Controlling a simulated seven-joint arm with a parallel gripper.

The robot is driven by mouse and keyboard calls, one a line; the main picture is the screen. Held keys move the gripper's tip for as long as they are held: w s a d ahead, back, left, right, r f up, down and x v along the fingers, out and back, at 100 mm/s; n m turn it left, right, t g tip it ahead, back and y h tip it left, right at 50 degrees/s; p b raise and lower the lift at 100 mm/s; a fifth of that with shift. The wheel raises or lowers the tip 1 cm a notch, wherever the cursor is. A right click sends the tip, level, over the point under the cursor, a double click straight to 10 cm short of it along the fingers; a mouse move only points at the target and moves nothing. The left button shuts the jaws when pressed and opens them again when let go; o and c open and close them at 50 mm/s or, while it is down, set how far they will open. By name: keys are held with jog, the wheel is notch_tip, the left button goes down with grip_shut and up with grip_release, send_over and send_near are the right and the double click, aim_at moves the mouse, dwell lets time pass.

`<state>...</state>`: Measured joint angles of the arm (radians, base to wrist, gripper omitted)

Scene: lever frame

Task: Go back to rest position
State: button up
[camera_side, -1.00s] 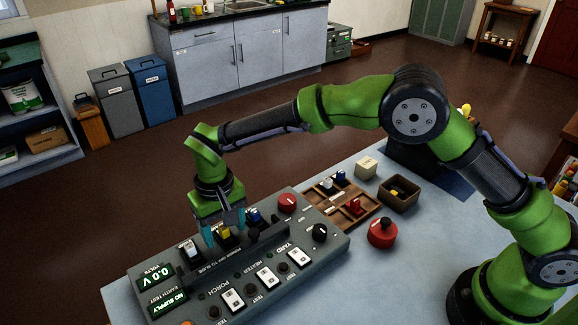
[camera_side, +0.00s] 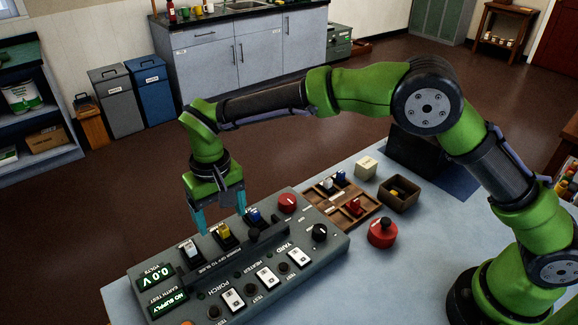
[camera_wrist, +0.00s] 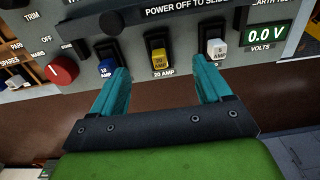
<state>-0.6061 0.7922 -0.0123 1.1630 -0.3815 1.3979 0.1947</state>
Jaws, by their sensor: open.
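My gripper (camera_side: 220,207) is open and empty, with teal fingers, held above the back edge of the grey control panel (camera_side: 325,248). In the wrist view its two fingers (camera_wrist: 162,82) stand apart on either side of the yellow 20 amp piece (camera_wrist: 159,62), with clear space between them. The blue 10 amp piece (camera_wrist: 107,67) is by the left finger, and the white piece (camera_wrist: 215,48) is by the right finger. In the side view the white (camera_side: 191,250), yellow (camera_side: 223,231) and blue (camera_side: 253,215) pieces sit in a row in the panel.
The panel's volts display (camera_side: 157,274) reads 0.0 V. Open air lies above the panel.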

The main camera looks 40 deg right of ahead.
jog(key=shift+r, duration=0.9)
jog(key=shift+w, duration=0.1)
jog(key=shift+s+d+f+n, duration=0.3)
jog(key=shift+s+d+f, duration=0.3)
jog(key=shift+s, duration=0.25)
jog(key=s+d+r+m+t, duration=0.1)
jog(key=s+d+r+t, duration=0.1)
jog(key=s+d+r, duration=0.3)
jog(key=s+d+r+m+t+y, duration=0.1)
jog(key=s+d+r, duration=0.3)
jog(key=s+d, duration=0.4)
jog(key=s+d+r+m+t+y, duration=0.1)
jog(key=s+d+r+t, duration=0.3)
jog(key=d, duration=0.9)
jog(key=shift+s+r+m, duration=0.8)
jog(key=shift+s, duration=0.35)
